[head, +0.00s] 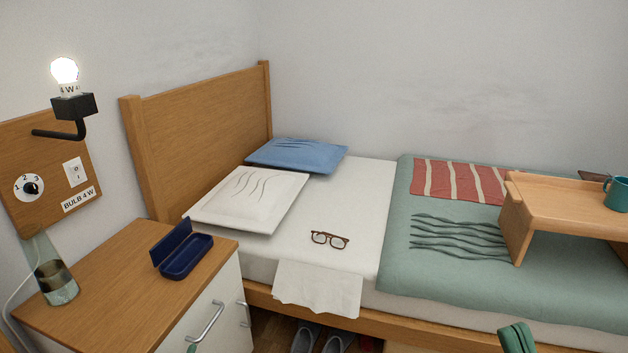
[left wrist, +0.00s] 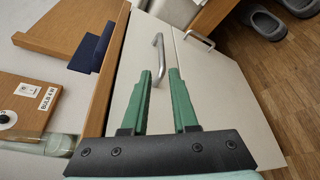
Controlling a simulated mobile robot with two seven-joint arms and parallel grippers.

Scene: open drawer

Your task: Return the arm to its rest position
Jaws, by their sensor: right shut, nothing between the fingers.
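My right gripper (head: 516,338) shows as a green piece at the bottom edge of the head view, in front of the bed; it is shut and empty. Most of the right arm is out of view. In the head view only a small green tip of the left gripper (head: 192,348) shows, below the handle (head: 207,322). I cannot tell whether it touches the cabinet.
The cabinet top holds an open blue case (head: 186,256) and a glass vase (head: 57,284). Glasses (head: 329,239) lie on the bed. A wooden bed tray (head: 565,203) with a teal mug (head: 617,193) stands at right. Grey slippers (head: 304,339) are on the floor.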

